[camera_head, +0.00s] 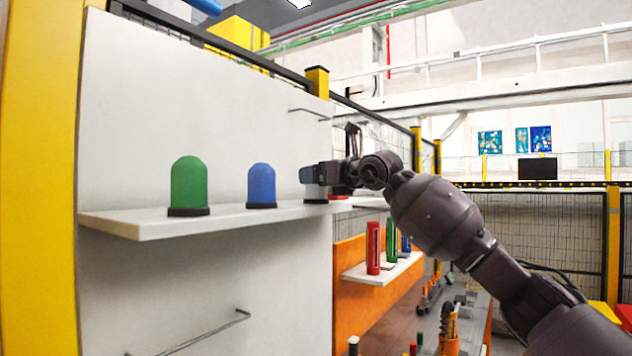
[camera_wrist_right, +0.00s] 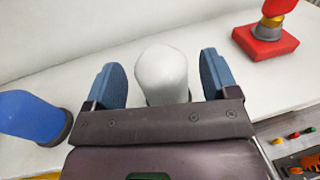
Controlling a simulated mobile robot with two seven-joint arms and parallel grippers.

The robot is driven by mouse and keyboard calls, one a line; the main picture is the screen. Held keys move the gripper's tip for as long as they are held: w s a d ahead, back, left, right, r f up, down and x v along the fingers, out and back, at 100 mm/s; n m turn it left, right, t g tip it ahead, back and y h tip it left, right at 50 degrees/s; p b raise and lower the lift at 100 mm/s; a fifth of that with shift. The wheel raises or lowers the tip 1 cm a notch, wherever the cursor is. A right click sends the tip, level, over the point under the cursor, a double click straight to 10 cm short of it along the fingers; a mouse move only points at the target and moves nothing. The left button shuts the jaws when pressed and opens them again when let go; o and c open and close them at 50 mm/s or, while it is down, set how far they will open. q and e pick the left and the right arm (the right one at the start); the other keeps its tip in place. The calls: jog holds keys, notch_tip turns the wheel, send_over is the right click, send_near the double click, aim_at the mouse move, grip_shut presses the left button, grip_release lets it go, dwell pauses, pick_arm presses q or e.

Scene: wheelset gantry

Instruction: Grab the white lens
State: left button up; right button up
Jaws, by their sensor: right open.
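The white lens (camera_wrist_right: 162,76) is a domed cap standing upright on the shelf. In the right wrist view it sits between the two blue fingers of my right gripper (camera_wrist_right: 163,80), with a visible gap to each finger. In the head view my right gripper (camera_head: 314,176) is at the shelf's right part. It hides most of the white lens there, and only its lower part (camera_head: 315,190) shows below the fingers. My right gripper is open. My left gripper is not in view.
A blue lens (camera_head: 261,184) and a green lens (camera_head: 189,184) stand left on the white shelf (camera_head: 140,226). A red-based object (camera_wrist_right: 266,40) stands right of the white lens. Red, green and blue upright parts stand on a lower shelf (camera_head: 366,276).

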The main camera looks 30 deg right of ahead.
jog(key=shift+x, duration=0.8)
jog(key=c, duration=1)
